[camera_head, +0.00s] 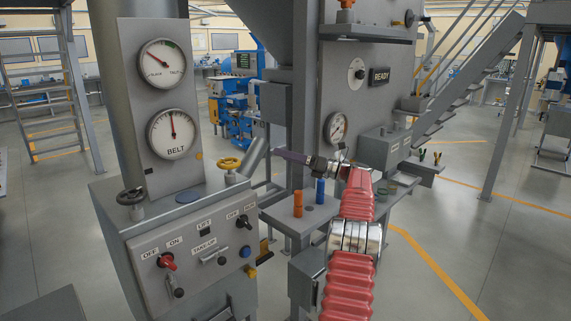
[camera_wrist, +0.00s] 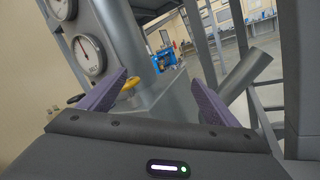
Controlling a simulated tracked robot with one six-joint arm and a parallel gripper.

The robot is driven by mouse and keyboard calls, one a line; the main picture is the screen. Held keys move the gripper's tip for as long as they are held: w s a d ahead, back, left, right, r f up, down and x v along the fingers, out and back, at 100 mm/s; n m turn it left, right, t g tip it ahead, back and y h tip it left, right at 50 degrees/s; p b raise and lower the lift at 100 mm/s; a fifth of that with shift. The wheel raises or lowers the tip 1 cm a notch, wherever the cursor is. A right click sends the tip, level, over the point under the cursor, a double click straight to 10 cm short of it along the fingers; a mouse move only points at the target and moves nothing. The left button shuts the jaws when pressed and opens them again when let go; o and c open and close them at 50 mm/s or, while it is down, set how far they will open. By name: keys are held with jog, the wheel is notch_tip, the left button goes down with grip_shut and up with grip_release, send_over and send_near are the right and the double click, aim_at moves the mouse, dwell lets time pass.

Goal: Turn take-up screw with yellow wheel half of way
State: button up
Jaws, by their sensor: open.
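The yellow wheel (camera_head: 230,163) sits on the right rear of the grey cabinet's top (camera_head: 165,205). In the wrist view the yellow wheel (camera_wrist: 130,84) shows beyond the left finger, partly hidden by it. My gripper (camera_head: 281,154) is in the air to the right of the wheel, apart from it, with its purple fingers pointing left. In the wrist view my gripper (camera_wrist: 160,78) is open, with no object held between its fingers. The BELT gauge (camera_head: 173,134) stands above the cabinet, its needle near upright; it also shows in the wrist view (camera_wrist: 88,54).
A dark handwheel (camera_head: 131,196) sits on the cabinet's left side. A slanted grey pipe (camera_head: 254,155) rises between wheel and gripper. Orange (camera_head: 298,204) and blue (camera_head: 320,192) pegs stand on a small shelf.

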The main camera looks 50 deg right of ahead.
jog(key=w+d+m+g+h, duration=0.2)
jog(key=d+m+h, duration=0.2)
jog(key=m+h, duration=0.55)
jog(key=w+d+m+g+h, duration=0.15)
jog(key=d+m+h, duration=0.4)
jog(key=m, duration=0.65)
jog(key=s+a+f+m+g+y, duration=0.1)
jog(key=s+a+f+m+g, duration=0.3)
jog(key=a, duration=0.8)
jog(key=s+a+f+m+g+y, duration=0.1)
jog(key=s+a+f+m+g, duration=0.3)
jog(key=a, duration=0.7)
jog(key=s+a+f+m+g+y, duration=0.15)
jog(key=a+m, duration=0.45)
jog(key=a, duration=0.6)
jog(key=s+a+y, duration=0.2)
jog(key=s+a, duration=0.4)
jog(key=a, duration=0.6)
jog(key=s+a+n+y, duration=0.1)
jog(key=s+a, duration=0.6)
jog(key=a, duration=0.6)
jog(key=s+a+n+y, duration=0.1)
jog(key=s+a+y, duration=0.1)
jog(key=s+a, duration=0.5)
jog(key=a, duration=0.6)
jog(key=shift+y, duration=0.35)
